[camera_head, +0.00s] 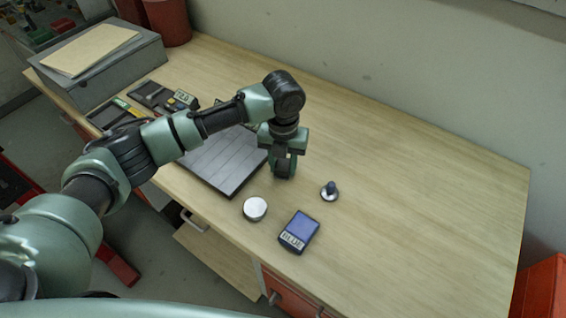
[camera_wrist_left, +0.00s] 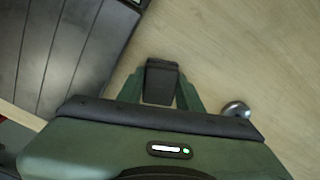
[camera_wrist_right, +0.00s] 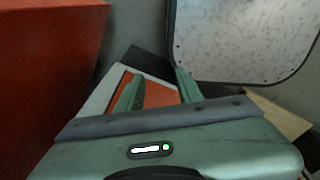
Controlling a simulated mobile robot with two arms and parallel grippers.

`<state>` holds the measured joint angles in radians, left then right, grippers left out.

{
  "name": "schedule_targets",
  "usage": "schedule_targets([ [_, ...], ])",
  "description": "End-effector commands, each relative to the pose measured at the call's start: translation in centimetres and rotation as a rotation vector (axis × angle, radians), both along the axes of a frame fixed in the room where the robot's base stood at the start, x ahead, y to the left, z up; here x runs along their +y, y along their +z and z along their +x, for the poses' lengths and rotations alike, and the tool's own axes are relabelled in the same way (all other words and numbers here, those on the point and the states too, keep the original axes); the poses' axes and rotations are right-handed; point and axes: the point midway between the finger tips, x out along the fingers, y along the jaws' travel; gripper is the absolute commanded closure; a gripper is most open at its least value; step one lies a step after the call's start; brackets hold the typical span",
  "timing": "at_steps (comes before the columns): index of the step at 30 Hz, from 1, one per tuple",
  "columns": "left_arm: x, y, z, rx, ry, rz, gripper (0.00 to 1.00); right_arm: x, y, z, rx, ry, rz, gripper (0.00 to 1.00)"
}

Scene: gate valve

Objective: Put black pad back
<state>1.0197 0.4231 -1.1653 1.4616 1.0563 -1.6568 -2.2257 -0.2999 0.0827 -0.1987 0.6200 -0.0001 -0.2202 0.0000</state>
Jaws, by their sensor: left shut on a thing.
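My left gripper (camera_head: 285,165) points down over the table, just right of a dark grey slatted tray (camera_head: 218,165). It is shut on a black pad (camera_wrist_left: 161,80), which shows between its fingertips in the left wrist view; the gripper largely hides the pad in the head view. I cannot tell whether the pad touches the table. The tray also shows at the left of the left wrist view (camera_wrist_left: 55,50). My right gripper (camera_wrist_right: 158,88) shows only in its own wrist view, with its fingers apart and nothing between them.
Right of the left gripper stands a small knobbed metal piece (camera_head: 330,191). In front are a silver round piece (camera_head: 255,208) and a blue-screened scale (camera_head: 299,232). Handheld meters (camera_head: 183,100) and a grey box (camera_head: 105,65) lie behind left. The table's right side is clear.

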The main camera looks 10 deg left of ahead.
Motion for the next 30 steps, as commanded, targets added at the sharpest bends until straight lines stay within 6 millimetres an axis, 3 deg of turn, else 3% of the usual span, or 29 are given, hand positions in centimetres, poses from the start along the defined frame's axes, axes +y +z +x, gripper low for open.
schedule_targets([
  [5,0.0,-0.2,0.0,0.000,0.000,0.000,1.00,0.0,-0.1,0.0,0.001,0.000,0.000,0.64],
  [6,0.0,-0.3,0.0,0.000,0.000,0.000,0.62,0.0,-0.1,-0.1,0.001,0.000,0.000,0.64],
  [8,0.0,-0.3,0.0,0.000,0.000,0.000,0.45,0.1,-0.1,-0.1,0.001,0.000,0.001,0.64],
  [9,0.0,-0.3,0.0,0.000,0.000,0.000,0.43,0.1,-0.1,-0.1,0.001,0.000,0.001,0.64],
  [21,0.0,0.5,0.0,-0.002,0.000,0.000,0.43,0.5,-0.3,-0.1,0.001,0.000,0.006,0.64],
  [30,-0.1,6.2,0.2,-0.006,-0.001,-0.002,0.43,0.5,-2.2,-0.1,0.001,0.000,0.006,0.64],
])
